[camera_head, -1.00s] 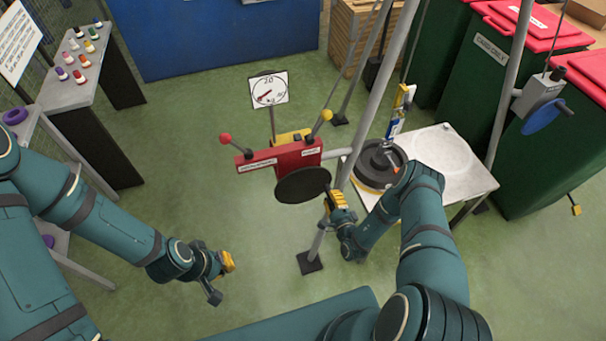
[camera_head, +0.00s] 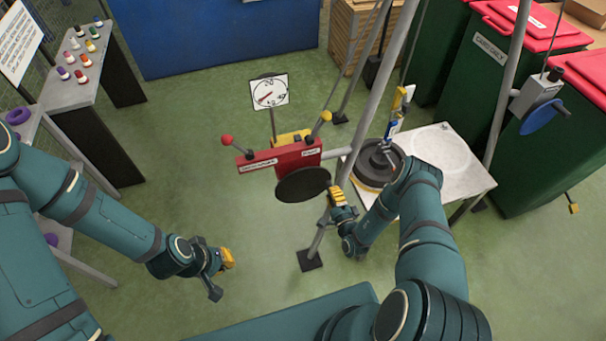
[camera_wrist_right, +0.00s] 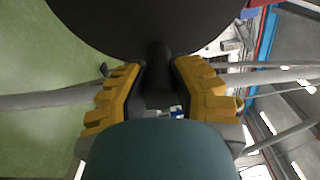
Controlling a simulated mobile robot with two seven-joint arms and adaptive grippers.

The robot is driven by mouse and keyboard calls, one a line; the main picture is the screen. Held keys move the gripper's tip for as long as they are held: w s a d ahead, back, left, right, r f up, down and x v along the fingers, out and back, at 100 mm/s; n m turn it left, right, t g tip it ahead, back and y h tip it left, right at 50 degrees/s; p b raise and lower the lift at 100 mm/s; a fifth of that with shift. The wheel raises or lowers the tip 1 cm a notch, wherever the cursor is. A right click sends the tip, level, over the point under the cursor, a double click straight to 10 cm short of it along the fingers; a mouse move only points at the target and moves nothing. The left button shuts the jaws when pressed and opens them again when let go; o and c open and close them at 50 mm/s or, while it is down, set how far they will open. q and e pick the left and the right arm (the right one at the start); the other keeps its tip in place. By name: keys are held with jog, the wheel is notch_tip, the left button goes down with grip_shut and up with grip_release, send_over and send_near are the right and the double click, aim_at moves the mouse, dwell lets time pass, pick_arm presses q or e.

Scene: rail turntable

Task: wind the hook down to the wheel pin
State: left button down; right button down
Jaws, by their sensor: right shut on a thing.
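A black round handwheel (camera_head: 303,185) sits on the front of a red winch box (camera_head: 270,160). My right gripper (camera_head: 337,194) is at its right edge. In the right wrist view my right gripper (camera_wrist_right: 158,90) is shut on the dark handle (camera_wrist_right: 158,60) below the disc (camera_wrist_right: 150,15). The yellow, white and blue hoist block (camera_head: 396,115) hangs over the dark wheel (camera_head: 372,168) on the white table. Its lower end is close to the wheel's middle; hook and pin are too small to tell apart. My left gripper (camera_head: 226,262) is away over the floor; its opening is unclear.
A dial (camera_head: 269,91) stands behind the red box, which has red and yellow knobbed levers. Grey frame poles (camera_head: 378,90) rise beside the white table (camera_head: 470,180). Floor between the arms is clear.

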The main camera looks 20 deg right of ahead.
jog(key=shift+w+r, duration=0.15)
jog(key=c, duration=0.5)
grip_release()
jog(key=shift+c, duration=0.2)
jog(key=shift+s, duration=0.2)
jog(key=shift+s, duration=0.55)
jog(key=s+p, duration=0.2)
jog(key=s, duration=0.4)
jog(key=shift+s, duration=0.4)
jog(key=shift+f, duration=0.25)
